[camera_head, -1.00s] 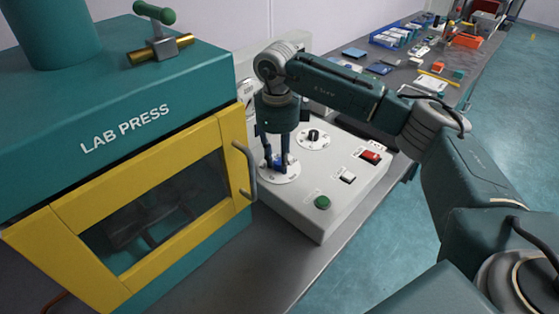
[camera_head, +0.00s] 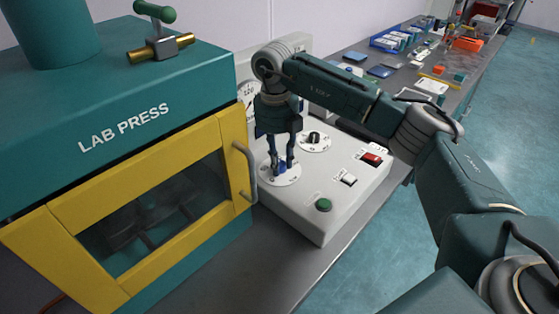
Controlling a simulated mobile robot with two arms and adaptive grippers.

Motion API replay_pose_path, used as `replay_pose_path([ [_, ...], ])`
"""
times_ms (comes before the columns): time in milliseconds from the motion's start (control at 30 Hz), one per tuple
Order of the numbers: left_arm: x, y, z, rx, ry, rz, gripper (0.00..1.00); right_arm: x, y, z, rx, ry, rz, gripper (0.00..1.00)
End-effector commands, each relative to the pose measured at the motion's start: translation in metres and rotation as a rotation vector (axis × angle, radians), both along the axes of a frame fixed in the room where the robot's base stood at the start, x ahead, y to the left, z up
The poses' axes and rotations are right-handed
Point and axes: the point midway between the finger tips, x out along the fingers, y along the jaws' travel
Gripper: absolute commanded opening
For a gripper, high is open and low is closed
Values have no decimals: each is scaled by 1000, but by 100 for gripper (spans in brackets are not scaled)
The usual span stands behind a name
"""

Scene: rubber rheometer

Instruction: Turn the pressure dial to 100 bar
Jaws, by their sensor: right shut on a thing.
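The grey-white control box (camera_head: 318,218) stands to the right of the press. On its top is a round white dial plate (camera_head: 293,177) with a blue knob (camera_head: 282,168) at its middle. My right gripper (camera_head: 282,165) points down over this plate, and its fingers are shut on the blue knob, one on each side. The fingers partly hide the knob and the scale, so the setting cannot be read. A second dial with a black knob (camera_head: 314,138) sits behind it. A round gauge (camera_head: 247,92) is partly hidden by my arm. My left gripper is not in view.
The lab press (camera_head: 120,125) with its yellow door (camera_head: 232,165) shut and its grey handle (camera_head: 246,170) stands close left of the gripper. A green button (camera_head: 323,205), a white switch (camera_head: 348,180) and a red switch (camera_head: 372,158) are on the box. Trays (camera_head: 390,43) lie farther back.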

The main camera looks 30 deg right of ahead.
Motion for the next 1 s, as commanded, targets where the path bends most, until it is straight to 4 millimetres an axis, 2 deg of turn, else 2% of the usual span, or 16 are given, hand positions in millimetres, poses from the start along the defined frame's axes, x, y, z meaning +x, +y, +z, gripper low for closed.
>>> replay_pose_path([
  [333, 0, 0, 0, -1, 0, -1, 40, 4, -1, 4, 1, -13, -150, 0],
  [900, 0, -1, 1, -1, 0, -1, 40, 4, -2, 5, 0, -15, -177, 0],
  [933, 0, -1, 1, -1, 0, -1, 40, 4, -2, 5, 0, -15, -177, 31],
  [1000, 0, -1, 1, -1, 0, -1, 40, 4, -2, 5, 0, -14, -177, 44],
])
